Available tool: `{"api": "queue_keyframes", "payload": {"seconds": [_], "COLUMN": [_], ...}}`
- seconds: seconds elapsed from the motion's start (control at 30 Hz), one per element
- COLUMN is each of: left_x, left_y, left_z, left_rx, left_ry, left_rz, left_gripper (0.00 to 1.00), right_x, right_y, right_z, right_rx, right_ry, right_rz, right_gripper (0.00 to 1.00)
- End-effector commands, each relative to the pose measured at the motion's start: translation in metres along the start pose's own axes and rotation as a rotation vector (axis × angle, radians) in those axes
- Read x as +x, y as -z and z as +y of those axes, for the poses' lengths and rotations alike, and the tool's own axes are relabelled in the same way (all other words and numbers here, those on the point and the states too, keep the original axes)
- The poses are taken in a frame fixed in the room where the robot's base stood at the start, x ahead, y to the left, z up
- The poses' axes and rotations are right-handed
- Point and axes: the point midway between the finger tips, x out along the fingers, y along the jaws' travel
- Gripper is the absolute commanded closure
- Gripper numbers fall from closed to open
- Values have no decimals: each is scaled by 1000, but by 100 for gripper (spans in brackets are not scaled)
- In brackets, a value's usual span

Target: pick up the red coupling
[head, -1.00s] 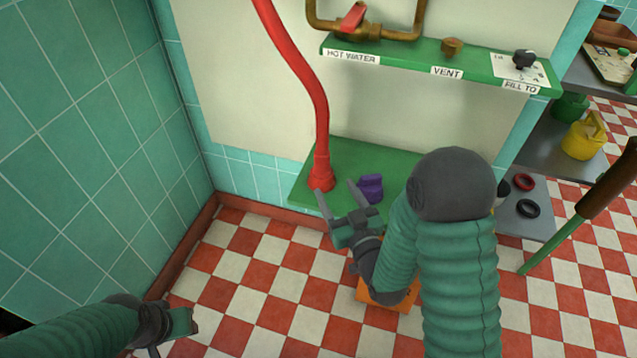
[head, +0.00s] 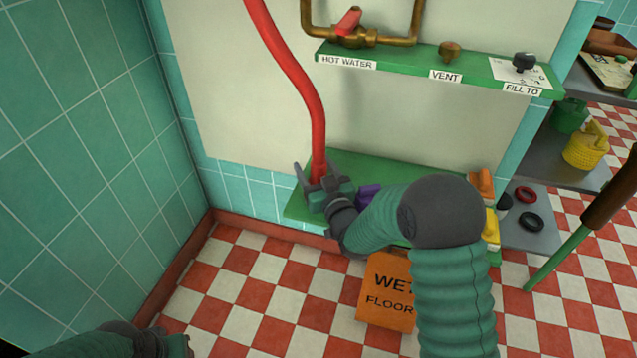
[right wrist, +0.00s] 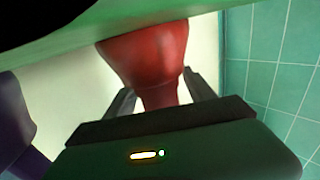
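The red coupling is the flared end of a red hose (head: 300,80). It stands on the green lower shelf (head: 385,165), mostly hidden behind my right gripper (head: 315,178) in the head view. In the right wrist view the red coupling (right wrist: 145,55) is large and close, wide against the green surface and narrowing toward the gripper. The two dark fingers are apart, one on each side of its narrow part, with a gap showing at least on the left. My left gripper (head: 165,345) is at the bottom edge, mostly cut off, its fingers unseen.
A purple object (head: 368,194) sits right beside my right gripper; it also shows in the wrist view (right wrist: 15,115). Orange and yellow pieces stand further right. An orange wet-floor sign (head: 387,292) is below the shelf. The upper shelf (head: 425,62) holds knobs and labels. A tiled wall closes the left.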

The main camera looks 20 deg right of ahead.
Motion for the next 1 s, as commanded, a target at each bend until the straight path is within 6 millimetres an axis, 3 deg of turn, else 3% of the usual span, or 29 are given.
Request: {"api": "queue_keyframes", "payload": {"seconds": [0.07, 0.43, 0.77, 1.0], "left_x": [0, 0, -4, -26], "left_y": [0, 0, 1, 6], "left_z": [0, 0, 0, 0], "left_rx": [0, 0, 0, 0], "left_ry": [0, 0, 0, 0], "left_rz": [0, 0, 0, 0], "left_gripper": [64, 64, 64, 64], "right_x": [0, 0, 0, 0], "right_y": [0, 0, 7, 40], "right_z": [0, 0, 0, 0], "right_rx": [0, 0, 0, 0], "right_ry": [0, 0, 0, 0], "right_rz": [0, 0, 4, 6], "right_gripper": [48, 97, 98, 98]}}
